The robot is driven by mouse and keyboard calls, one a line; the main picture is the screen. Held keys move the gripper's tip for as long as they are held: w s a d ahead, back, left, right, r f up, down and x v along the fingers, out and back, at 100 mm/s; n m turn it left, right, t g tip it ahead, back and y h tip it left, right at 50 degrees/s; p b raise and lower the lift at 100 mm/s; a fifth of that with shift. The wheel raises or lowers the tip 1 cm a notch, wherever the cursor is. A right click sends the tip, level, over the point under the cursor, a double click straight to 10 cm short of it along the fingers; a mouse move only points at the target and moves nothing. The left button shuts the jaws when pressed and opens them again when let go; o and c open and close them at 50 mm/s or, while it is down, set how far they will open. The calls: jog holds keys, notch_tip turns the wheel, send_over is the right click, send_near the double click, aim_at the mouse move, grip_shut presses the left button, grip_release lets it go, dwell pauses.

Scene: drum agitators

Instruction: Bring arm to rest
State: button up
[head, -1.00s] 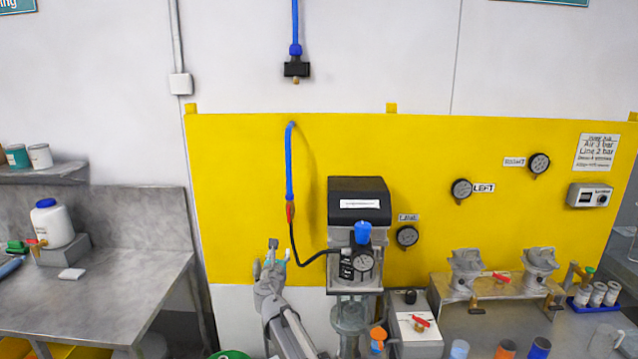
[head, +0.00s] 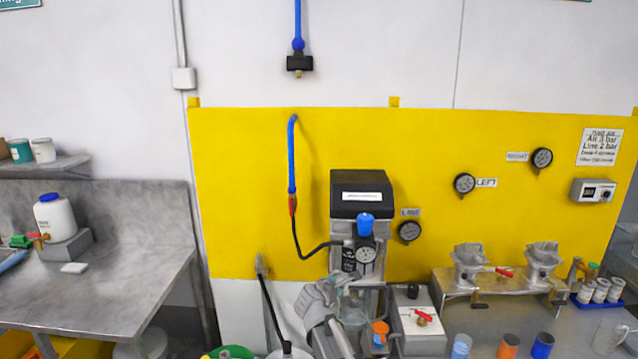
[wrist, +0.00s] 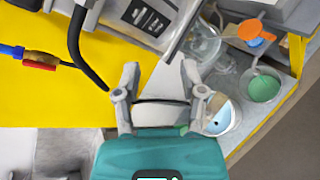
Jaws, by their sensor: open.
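My gripper (wrist: 160,72) is open and empty in the wrist view, its two grey fingers apart in front of the teal gripper body. In the head view my arm's end (head: 318,302) is low, just left of the agitator's glass vessel (head: 352,308); the fingers are hard to make out there. The agitator (head: 361,200) has a black top, a blue knob and a dial. A blue hose with a red end (head: 292,170) hangs on the yellow panel to its left, joined to a black line. The hose end also shows in the wrist view (wrist: 40,62).
Beside the vessel are an orange-capped bottle (head: 380,333) and a grey box with a red lever (head: 421,325). A thin black line (head: 268,300) hangs left of my arm. The yellow panel (head: 240,190) is clear at left. Several cups stand at lower right.

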jog(key=s+d+f+m+g+y+b, duration=0.1)
jog(key=s+d+f+m+g+b, duration=0.1)
jog(key=s+d+f+m+g, duration=0.45)
jog(key=s+d+f+m+g+y+b, duration=0.1)
jog(key=s+d+f+m+g+b, duration=0.15)
jog(key=s+d+f+m, duration=0.45)
jog(key=s+a+f+m+g+y, duration=0.2)
jog(key=s+f+m+g+y, duration=0.1)
jog(key=s+m, duration=0.5)
jog(key=s+f+y, duration=0.1)
jog(key=s, duration=0.2)
jog(key=shift+s+a+f+g, duration=0.2)
jog(key=shift+s+g, duration=0.1)
jog(key=shift+s, duration=0.1)
dwell(1.7)
jog(key=shift+s, duration=0.15)
dwell(0.4)
